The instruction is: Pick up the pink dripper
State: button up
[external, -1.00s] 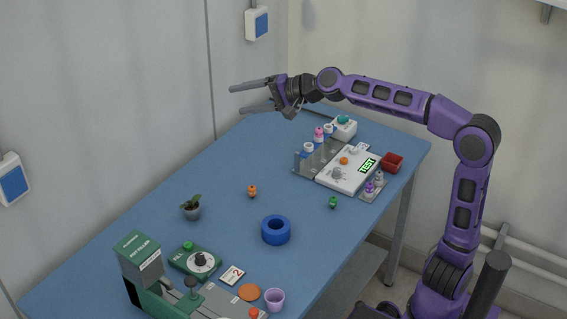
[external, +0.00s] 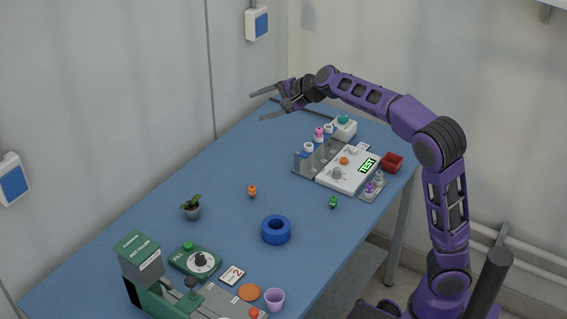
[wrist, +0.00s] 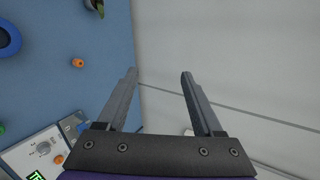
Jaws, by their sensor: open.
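The pink dripper (external: 319,132) is a small bottle with a pink top, standing in the grey rack (external: 318,160) at the far end of the blue table. Two bottles with white tops (external: 308,147) and (external: 328,128) stand on either side of it. My gripper (external: 257,107) is open and empty, in the air to the upper left of the rack, apart from the dripper. In the wrist view its two fingers (wrist: 160,73) are spread with nothing between them. I cannot make out the pink dripper in the wrist view.
A white tester (external: 345,181) with a green display, a red tray (external: 392,162) and purple-topped bottles (external: 370,187) stand near the rack. A blue ring (external: 276,237), a potted plant (external: 191,211) and a green machine (external: 140,257) are nearer. The left wall borders the table.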

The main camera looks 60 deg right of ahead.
jog(key=s+d+f+m+g, duration=0.1)
jog(key=d+f+m, duration=0.3)
jog(key=d+f, duration=0.6)
jog(key=m+t+p, duration=0.1)
jog(key=m+t, duration=0.2)
jog(key=m, duration=0.9)
send_near(319, 129)
jog(key=shift+y, duration=0.4)
jog(key=x, duration=0.6)
jog(key=f+b+x, duration=0.1)
jog(key=x, duration=0.2)
jog(key=shift+w+d, duration=0.15)
jog(key=shift+d, duration=0.2)
jog(key=shift+w+f, duration=0.15)
jog(key=shift+w, duration=0.3)
grip_shut()
